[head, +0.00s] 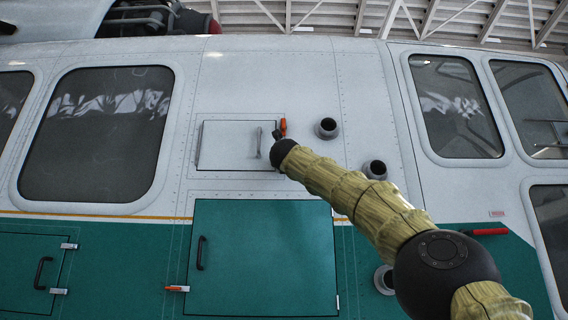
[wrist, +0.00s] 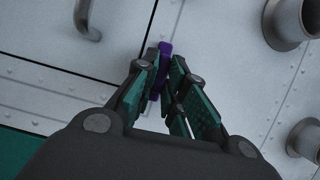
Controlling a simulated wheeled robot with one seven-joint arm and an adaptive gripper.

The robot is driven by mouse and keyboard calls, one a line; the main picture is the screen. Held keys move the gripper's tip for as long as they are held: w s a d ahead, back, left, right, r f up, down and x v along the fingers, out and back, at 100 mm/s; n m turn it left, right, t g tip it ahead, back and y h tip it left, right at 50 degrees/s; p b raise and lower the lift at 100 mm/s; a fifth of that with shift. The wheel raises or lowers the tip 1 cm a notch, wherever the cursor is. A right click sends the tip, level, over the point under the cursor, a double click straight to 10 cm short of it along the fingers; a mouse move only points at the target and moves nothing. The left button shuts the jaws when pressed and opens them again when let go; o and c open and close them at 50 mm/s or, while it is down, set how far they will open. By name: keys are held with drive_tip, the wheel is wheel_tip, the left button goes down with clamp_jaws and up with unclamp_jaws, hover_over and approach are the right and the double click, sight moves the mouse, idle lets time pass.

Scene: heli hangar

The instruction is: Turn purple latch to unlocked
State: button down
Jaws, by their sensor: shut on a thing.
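The purple latch (wrist: 165,50) shows in the wrist view as a short upright bar on the pale panel, beside the seam of a hatch. My gripper (wrist: 164,75) is shut on its lower part, with one teal-padded finger on each side, and the upper end sticks out past the fingertips. In the head view my gripper (head: 279,136) is at the right edge of the small white hatch (head: 232,146). An orange-red piece (head: 283,126) stands upright just above it there; I cannot tell if it is the same latch. My gripper hides what lies below.
A grey hatch handle (head: 259,143) is just left of my gripper. Two round pipe stubs (head: 327,128) (head: 375,169) stick out to the right. A green door (head: 262,257) with a black handle is below. Windows flank the panel.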

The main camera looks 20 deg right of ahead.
drive_tip(key=shift+m, duration=0.4)
drive_tip(key=c, duration=1.5)
unclamp_jaws()
drive_tip(key=shift+s, duration=0.1)
drive_tip(key=v, duration=1.1)
drive_tip(key=shift+s+a+f, duration=0.1)
drive_tip(key=shift+s+a, duration=0.15)
drive_tip(key=shift+s, duration=0.05)
